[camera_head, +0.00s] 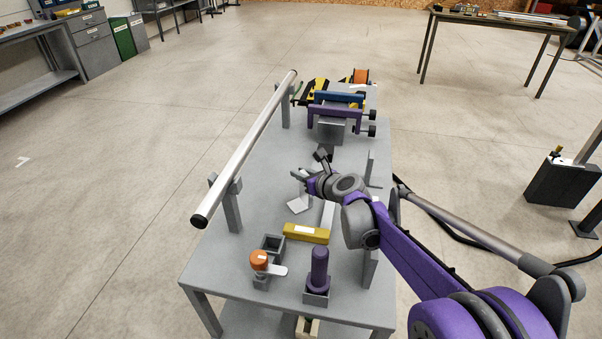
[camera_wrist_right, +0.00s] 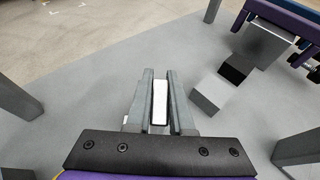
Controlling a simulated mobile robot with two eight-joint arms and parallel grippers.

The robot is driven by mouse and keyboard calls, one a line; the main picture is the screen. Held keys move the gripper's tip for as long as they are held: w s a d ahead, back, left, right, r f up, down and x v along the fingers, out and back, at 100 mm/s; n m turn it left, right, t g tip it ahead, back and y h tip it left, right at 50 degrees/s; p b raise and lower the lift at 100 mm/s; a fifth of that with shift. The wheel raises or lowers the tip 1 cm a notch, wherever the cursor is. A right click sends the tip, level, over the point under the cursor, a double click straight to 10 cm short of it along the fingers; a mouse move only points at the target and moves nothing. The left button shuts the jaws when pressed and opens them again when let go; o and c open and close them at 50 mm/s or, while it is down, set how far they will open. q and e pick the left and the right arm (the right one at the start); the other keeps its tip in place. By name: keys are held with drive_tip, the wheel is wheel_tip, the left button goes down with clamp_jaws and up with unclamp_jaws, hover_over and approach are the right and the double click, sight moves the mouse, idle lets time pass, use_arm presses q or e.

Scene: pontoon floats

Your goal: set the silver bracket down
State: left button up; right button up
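The silver bracket (camera_head: 299,204) is a pale, bent plate below my right gripper (camera_head: 304,177) in the head view, over the middle of the grey bench. In the right wrist view, its pale edge (camera_wrist_right: 160,103) stands between the two grey fingers (camera_wrist_right: 160,100), which are closed on it. I cannot tell whether its lower part touches the bench top. My left gripper is not in view.
A yellow block (camera_head: 306,233), an orange-topped tool (camera_head: 259,261) and a purple cylinder in a holder (camera_head: 319,268) stand nearer. A purple-and-blue vise (camera_head: 335,112) is at the far end. A long silver tube (camera_head: 247,146) rests on posts along the left edge.

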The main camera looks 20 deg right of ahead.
drive_tip(key=o, duration=0.4)
drive_tip(key=shift+o, duration=0.2)
drive_tip(key=shift+r, duration=0.2)
drive_tip(key=p+v, duration=0.1)
drive_tip(key=v, duration=1.1)
drive_tip(key=shift+f, duration=0.1)
